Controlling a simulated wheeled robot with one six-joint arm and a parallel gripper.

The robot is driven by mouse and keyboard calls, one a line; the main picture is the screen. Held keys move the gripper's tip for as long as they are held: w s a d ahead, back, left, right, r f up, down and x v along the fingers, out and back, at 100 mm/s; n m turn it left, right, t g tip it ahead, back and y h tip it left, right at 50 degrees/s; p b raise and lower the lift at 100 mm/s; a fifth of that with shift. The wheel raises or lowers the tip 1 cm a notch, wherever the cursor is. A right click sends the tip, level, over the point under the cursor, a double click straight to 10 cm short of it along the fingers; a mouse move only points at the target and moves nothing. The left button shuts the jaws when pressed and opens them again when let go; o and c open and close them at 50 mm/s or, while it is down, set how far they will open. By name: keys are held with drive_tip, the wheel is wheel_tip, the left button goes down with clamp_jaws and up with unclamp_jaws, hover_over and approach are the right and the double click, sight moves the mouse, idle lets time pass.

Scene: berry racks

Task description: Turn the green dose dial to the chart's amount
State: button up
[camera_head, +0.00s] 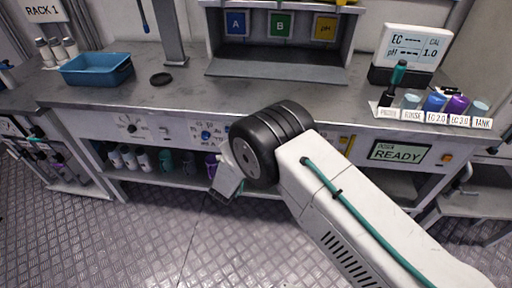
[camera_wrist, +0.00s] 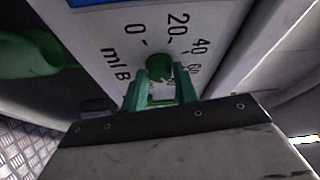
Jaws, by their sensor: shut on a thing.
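The green dose dial (camera_wrist: 158,64) sits on a white panel (camera_wrist: 108,36) in the wrist view, near the picture's middle. Black marks 0, 20, 40 and 60 run around it, with "ml B" printed beside it. A further mark is partly covered by a finger. My gripper (camera_wrist: 161,78) has its two green fingers on either side of the dial, shut on it. I cannot make out where the dial points. In the head view the dial is hidden behind my wrist, and only part of my gripper shows. I see no readable dose chart.
A "READY" display (camera_head: 400,152) is on the bench front. Bottles (camera_head: 140,159) stand on the lower shelf. The floor in front is clear.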

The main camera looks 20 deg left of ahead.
drive_tip(key=shift+w+r+m+g, duration=0.15)
drive_tip(key=shift+m+g, duration=0.15)
drive_tip(key=shift+m, duration=0.6)
drive_tip(key=o, duration=1)
drive_tip(key=shift+d, duration=0.1)
drive_tip(key=shift+c, duration=0.2)
drive_tip(key=s+a, duration=0.1)
drive_tip(key=s, duration=0.6)
drive_tip(key=shift+s+a, duration=0.15)
drive_tip(key=shift+s, duration=0.25)
